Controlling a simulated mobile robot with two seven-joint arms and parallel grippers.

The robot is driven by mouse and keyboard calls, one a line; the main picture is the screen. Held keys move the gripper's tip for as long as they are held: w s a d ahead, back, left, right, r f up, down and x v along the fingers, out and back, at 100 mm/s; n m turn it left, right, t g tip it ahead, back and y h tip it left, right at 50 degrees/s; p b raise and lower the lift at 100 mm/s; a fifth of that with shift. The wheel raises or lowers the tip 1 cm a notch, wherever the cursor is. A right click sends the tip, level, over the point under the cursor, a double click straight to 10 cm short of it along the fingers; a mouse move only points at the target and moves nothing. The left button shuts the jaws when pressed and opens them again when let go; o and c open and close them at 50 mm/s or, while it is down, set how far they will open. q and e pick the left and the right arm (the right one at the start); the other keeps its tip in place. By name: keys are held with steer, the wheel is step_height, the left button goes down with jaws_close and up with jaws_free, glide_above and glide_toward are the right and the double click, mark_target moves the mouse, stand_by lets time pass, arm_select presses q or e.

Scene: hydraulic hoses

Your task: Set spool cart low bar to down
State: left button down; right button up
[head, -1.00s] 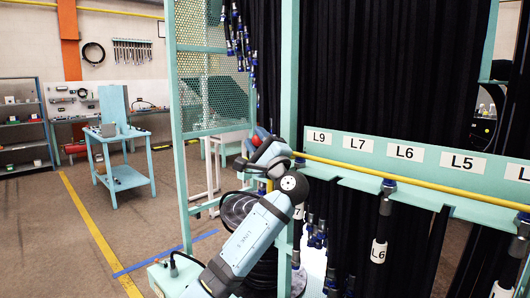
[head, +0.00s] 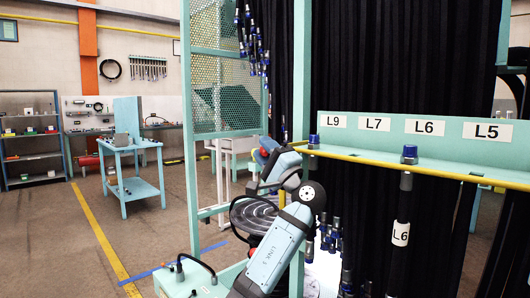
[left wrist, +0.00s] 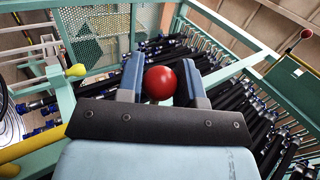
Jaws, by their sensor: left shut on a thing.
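My left gripper (head: 263,153) is in the middle of the head view, beside a teal post of the hose rack. In the left wrist view its two blue-grey fingers (left wrist: 160,88) are shut on a red ball knob (left wrist: 160,83). In the head view the arm and fingers hide most of the knob. Whatever the knob is fixed to is hidden, so I cannot tell whether it belongs to the low bar. A yellow bar (head: 400,167) runs along the front of the labelled teal shelf. My right gripper is not in view.
Dark hoses (left wrist: 265,115) with blue fittings hang close around the gripper. A mesh panel (head: 222,95) stands behind it. A second red knob (left wrist: 306,33) and a yellow-green knob (left wrist: 75,72) show in the wrist view. Open floor (head: 60,235) lies to the left.

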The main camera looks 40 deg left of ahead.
arm_select(q)
steer(key=shift+f, duration=0.2)
steer(key=c, duration=0.8)
jaws_free()
steer(key=v, duration=1.4)
steer(key=shift+r+p, duration=0.1)
steer(key=shift+p, duration=0.25)
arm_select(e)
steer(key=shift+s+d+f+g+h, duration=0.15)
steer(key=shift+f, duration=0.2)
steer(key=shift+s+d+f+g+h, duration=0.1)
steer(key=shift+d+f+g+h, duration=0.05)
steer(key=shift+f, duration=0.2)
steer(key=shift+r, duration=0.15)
